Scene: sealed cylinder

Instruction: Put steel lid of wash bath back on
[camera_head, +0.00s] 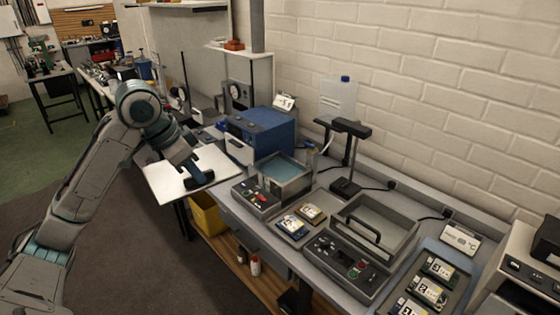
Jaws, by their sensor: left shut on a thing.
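The steel lid (160,182) is a flat, pale square plate with a black handle on top. My left gripper (193,174) points down and is shut on the handle. The lid is beside the bench's front edge, left of the open bath, and looks roughly level. The wash bath appears to be the open metal tank (284,177) with bluish liquid and a control panel with a red part in front. The lid and tank are apart. My right gripper is not in view.
A blue box-shaped device (262,130) stands behind the tank. A second bath (392,238) with a clear cover and black handle is to the right. A black stand (346,187) rises behind. A tray with circuit boards (438,270) is at far right. A yellow bin (207,219) sits below.

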